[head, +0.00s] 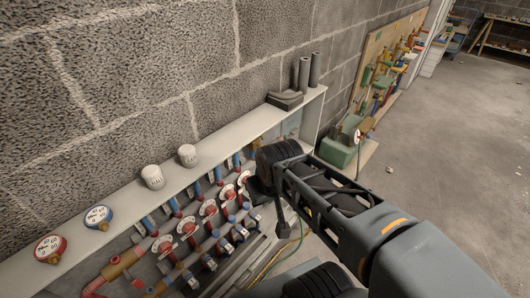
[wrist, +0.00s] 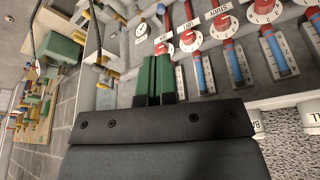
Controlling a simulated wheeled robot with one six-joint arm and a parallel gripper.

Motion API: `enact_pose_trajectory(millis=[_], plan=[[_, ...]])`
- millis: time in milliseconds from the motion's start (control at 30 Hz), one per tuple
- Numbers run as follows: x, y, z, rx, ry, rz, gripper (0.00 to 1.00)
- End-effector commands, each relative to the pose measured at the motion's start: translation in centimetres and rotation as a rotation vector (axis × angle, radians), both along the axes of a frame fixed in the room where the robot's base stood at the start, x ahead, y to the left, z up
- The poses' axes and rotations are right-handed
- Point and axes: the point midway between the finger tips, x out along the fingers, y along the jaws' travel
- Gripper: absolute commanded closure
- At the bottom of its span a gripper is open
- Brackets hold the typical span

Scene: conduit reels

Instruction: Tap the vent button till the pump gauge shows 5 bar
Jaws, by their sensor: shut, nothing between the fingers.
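My gripper (wrist: 159,60) is shut and empty, its two green fingers side by side in the wrist view, over the front of the valve panel. A small white dial (wrist: 142,31) lies just beyond and left of the fingertips there; its reading is too small to make out. In the head view a small white round dial (head: 358,136) stands at the green box-shaped unit (head: 337,152) on the floor, right of the panel. The green unit also shows at the upper left of the wrist view (wrist: 64,48). I cannot make out which part is the vent button. My arm hides part of the panel's right end.
A white shelf (head: 226,136) tops the panel of red-knobbed valves (head: 209,209). It carries a red gauge (head: 50,249), a blue gauge (head: 98,217), two white caps and dark cylinders. A wooden board with fittings (head: 385,60) leans on the wall.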

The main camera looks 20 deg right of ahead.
Motion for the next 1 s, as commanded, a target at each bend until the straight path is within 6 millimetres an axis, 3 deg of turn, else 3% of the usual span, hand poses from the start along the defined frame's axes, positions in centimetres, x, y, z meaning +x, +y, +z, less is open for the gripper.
enact_pose_trajectory(millis=[133,233,367,467,567,700,900,1000], plan=[[-0.2,0.0,-1.4,0.096,0.093,-0.105,1.00],[-0.4,0.3,-3.3,0.273,0.241,-0.288,1.00],[0.4,0.8,-5.3,0.633,0.466,-0.632,1.00],[2.4,0.4,-5.8,0.956,0.598,-0.902,1.00],[5.0,-1.6,-5.9,1.286,0.673,-1.143,1.00],[8.0,-6.6,-6.3,1.708,0.681,-1.404,1.00],[9.4,-13.5,-7.5,2.129,0.588,-1.608,1.00],[9.5,-15.5,-7.9,2.239,0.546,-1.653,1.00]])
